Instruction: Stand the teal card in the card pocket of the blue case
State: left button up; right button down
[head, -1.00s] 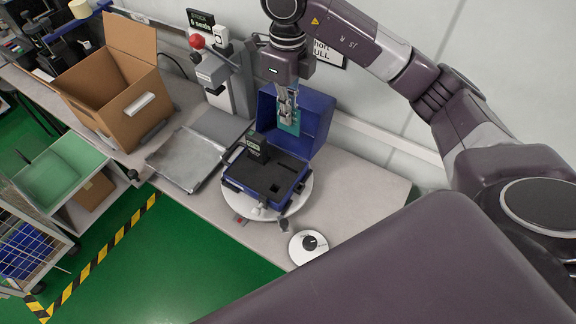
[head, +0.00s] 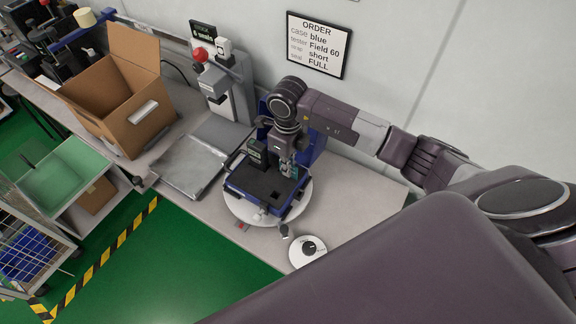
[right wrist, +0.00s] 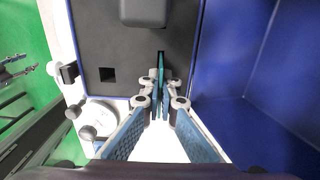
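My right gripper (head: 287,164) is over the open blue case (head: 238,187), pointing down. It is shut on the teal card (right wrist: 161,74), which stands on edge between its fingertips (right wrist: 160,100). The card also shows in the head view (head: 288,169). The card's far end is at a narrow dark slot, the card pocket (right wrist: 160,55), in the black insert. I cannot tell how deep it reaches. The arm partly hides the case's raised lid (head: 319,143). What looks like my left gripper (right wrist: 17,68), with prongs apart and empty, shows at the right wrist view's left edge.
A dark tester (head: 257,150) sits in the case, close to the card. The case rests on a white round turntable (head: 240,208). Bench right of the case is clear.

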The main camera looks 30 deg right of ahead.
jog(key=shift+f, duration=0.25)
jog(key=shift+f, duration=0.2)
jog(key=c, duration=2.4)
grip_release()
jog(key=shift+r, duration=0.2)
jog(key=shift+r, duration=0.25)
notch_tip(320, 180, up, 12)
jog(key=b, duration=0.3)
jog(key=shift+f+b, duration=0.25)
jog(key=shift+b, duration=0.05)
